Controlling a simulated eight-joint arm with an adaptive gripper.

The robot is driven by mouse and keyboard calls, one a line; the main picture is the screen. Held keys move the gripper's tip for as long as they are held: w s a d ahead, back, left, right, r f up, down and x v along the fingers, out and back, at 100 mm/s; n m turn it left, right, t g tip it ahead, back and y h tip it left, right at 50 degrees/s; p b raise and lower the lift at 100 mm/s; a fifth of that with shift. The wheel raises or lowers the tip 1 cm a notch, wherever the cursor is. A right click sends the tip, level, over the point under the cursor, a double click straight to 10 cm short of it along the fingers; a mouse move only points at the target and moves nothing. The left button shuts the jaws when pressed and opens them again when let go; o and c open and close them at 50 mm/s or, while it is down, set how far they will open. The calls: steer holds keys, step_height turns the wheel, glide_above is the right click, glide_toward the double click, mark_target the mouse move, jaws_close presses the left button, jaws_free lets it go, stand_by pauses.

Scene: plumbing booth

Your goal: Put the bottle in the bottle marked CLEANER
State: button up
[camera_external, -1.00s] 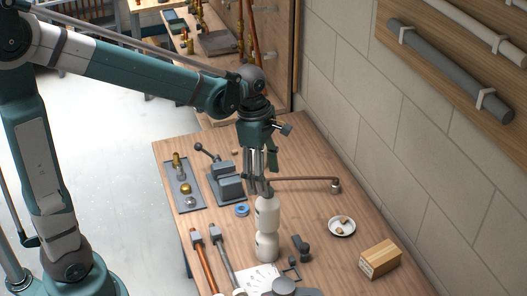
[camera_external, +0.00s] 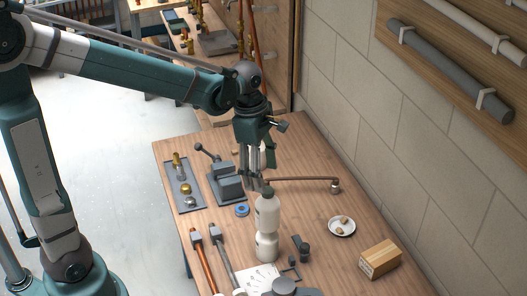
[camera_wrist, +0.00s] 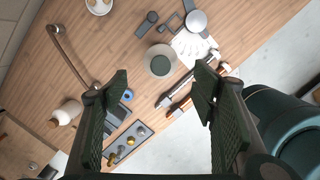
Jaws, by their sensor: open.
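A white, waisted bottle shape (camera_external: 267,225) with a dark cap stands upright on the workbench; I cannot tell whether it is one bottle or one set on another. In the wrist view it shows from above as a round form with a dark cap (camera_wrist: 160,65). Any CLEANER lettering is too small to read. My gripper (camera_external: 256,186) is open and empty, pointing down close to the cap, slightly to its left. Its fingers (camera_wrist: 162,85) are wide apart in the wrist view. A second white bottle (camera_wrist: 68,111) stands farther back, partly hidden behind my gripper in the external view.
A vise (camera_external: 228,182), a tray of fittings (camera_external: 184,185) and a blue tape roll (camera_external: 242,210) lie left. Pipe tools (camera_external: 222,255) lie in front. A plate (camera_external: 342,226) and wooden block (camera_external: 380,260) are right. A bent pipe (camera_external: 305,179) lies behind.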

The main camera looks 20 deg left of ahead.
steer(key=s+a+r+m+t, duration=0.2)
steer(key=a+m, duration=0.4)
steer(key=a, duration=0.4)
steer(key=s+a+r+m+t+y, duration=0.1)
steer(key=s+a+m, duration=0.3)
steer(key=a, duration=0.5)
steer(key=s+a+r+m+t, duration=0.3)
steer(key=a+m, duration=0.4)
steer(key=a, duration=0.3)
steer(key=shift+s+a+r+m+t+y, duration=0.2)
steer(key=shift+s+a+m+t+y, duration=0.15)
steer(key=shift+s+t, duration=0.2)
